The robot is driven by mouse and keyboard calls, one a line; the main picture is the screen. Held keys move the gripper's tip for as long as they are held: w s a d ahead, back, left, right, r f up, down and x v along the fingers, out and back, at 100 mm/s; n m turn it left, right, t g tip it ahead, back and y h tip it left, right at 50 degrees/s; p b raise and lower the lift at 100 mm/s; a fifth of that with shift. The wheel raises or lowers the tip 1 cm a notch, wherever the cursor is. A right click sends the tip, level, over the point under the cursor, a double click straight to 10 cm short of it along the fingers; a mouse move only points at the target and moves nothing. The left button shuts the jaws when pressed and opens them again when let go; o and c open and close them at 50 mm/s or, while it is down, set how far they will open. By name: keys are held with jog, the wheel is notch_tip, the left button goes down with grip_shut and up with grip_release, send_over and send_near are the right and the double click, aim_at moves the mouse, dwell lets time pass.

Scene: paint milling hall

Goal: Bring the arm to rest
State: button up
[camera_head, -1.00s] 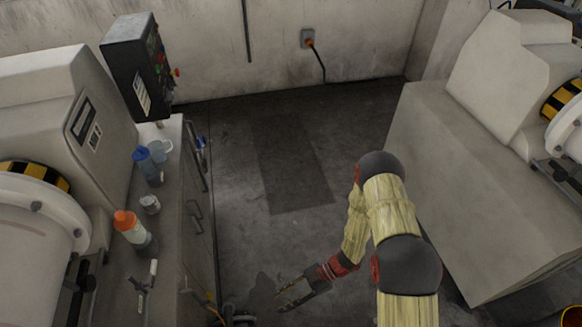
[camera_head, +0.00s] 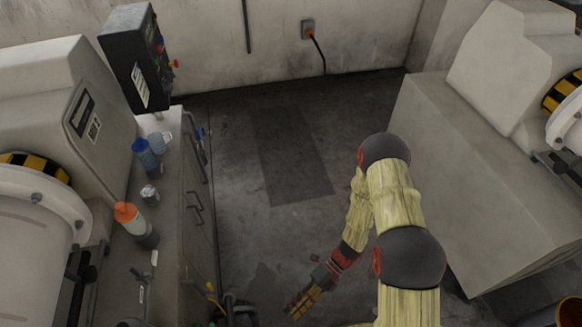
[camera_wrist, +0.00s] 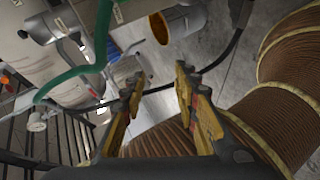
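My arm reaches forward over the aisle and bends down. In the head view my gripper (camera_head: 302,303) hangs low over the dark floor, near the foot of the left cabinet, and nothing shows in it. In the wrist view my gripper (camera_wrist: 158,88) has its two yellow-and-black fingers apart, with empty space between them. Whether anything touches the fingers is not seen.
Left cabinet (camera_head: 172,235) carries an orange-capped bottle (camera_head: 136,226), blue-topped bottle (camera_head: 146,157) and small cup (camera_head: 149,193). A control box (camera_head: 135,55) stands behind. Right machine base (camera_head: 465,185) bounds the aisle. A green hose (camera_wrist: 75,72) crosses the wrist view. Floor (camera_head: 285,160) ahead is clear.

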jog(key=w+d+r+n+t+h, duration=0.2)
jog(key=w+d+r+n+h, duration=0.3)
jog(key=r+n, duration=0.7)
jog(key=d+r+n+t+h, duration=0.2)
jog(key=d+r+n, duration=0.5)
jog(key=r+n, duration=0.5)
jog(key=s+d+r+n+t+h+b, duration=0.1)
jog(key=r+t, duration=0.4)
jog(key=r, duration=0.6)
jog(key=s+d+r+n+t+h+b, duration=0.1)
jog(key=d+r+n+t, duration=0.3)
jog(key=r, duration=0.7)
jog(key=n+t+h, duration=0.1)
jog(key=n, duration=0.1)
jog(key=shift+d+r+n, duration=0.2)
jog(key=shift+d+n, duration=0.1)
jog(key=shift+d, duration=0.05)
jog(key=shift+c, duration=0.4)
